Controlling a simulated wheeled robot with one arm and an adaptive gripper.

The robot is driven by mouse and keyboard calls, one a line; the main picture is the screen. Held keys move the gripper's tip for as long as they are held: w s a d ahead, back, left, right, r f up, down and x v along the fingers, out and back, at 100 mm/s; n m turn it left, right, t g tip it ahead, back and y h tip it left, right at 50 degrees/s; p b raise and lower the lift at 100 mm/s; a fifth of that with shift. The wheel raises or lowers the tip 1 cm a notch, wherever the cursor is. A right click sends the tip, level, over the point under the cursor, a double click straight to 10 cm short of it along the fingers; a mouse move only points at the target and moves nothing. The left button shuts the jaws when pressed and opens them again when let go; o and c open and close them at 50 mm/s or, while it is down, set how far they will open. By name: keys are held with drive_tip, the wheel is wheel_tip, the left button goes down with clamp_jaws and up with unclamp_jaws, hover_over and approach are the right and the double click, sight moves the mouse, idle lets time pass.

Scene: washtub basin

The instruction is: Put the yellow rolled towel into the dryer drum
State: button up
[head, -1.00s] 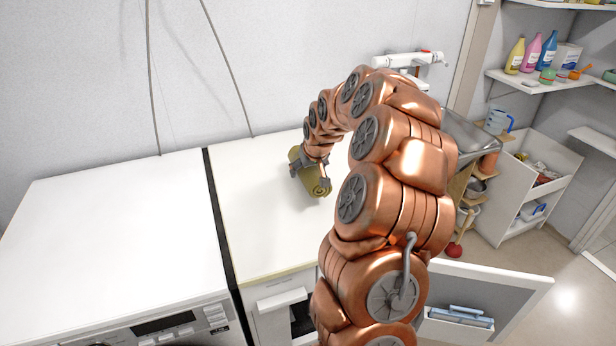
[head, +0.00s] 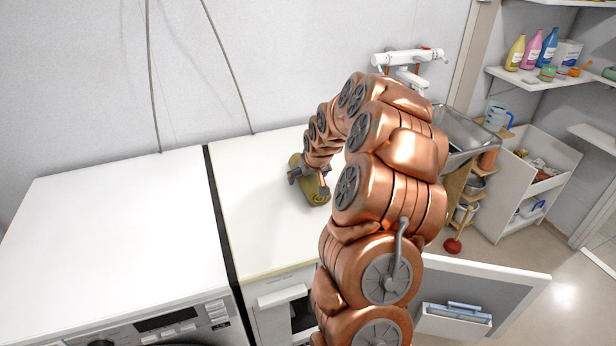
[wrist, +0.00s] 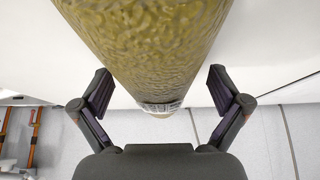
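The yellow rolled towel (head: 319,198) is olive-yellow and lies on the white top (head: 265,215) right of the dark gap, partly covered by my gripper. In the wrist view the towel (wrist: 145,45) fills the upper middle, running between the fingers. My gripper (head: 308,184) is over the towel, one finger on each side. In the wrist view my gripper (wrist: 158,91) is open, with a gap between each finger and the towel. The dryer drum is not visible; only the top and control panel (head: 175,322) of a white machine show at the lower left.
A white tap (head: 408,57) and a metal basin (head: 465,135) are behind my arm at the right. An open white door panel (head: 520,285) stands at the lower right. Shelves with bottles (head: 532,52) are at the far right. The left machine top (head: 115,235) is clear.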

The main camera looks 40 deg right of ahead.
drive_tip(key=shift+r, duration=0.25)
drive_tip(key=shift+b+v, duration=1.35)
drive_tip(key=shift+v, duration=4.6)
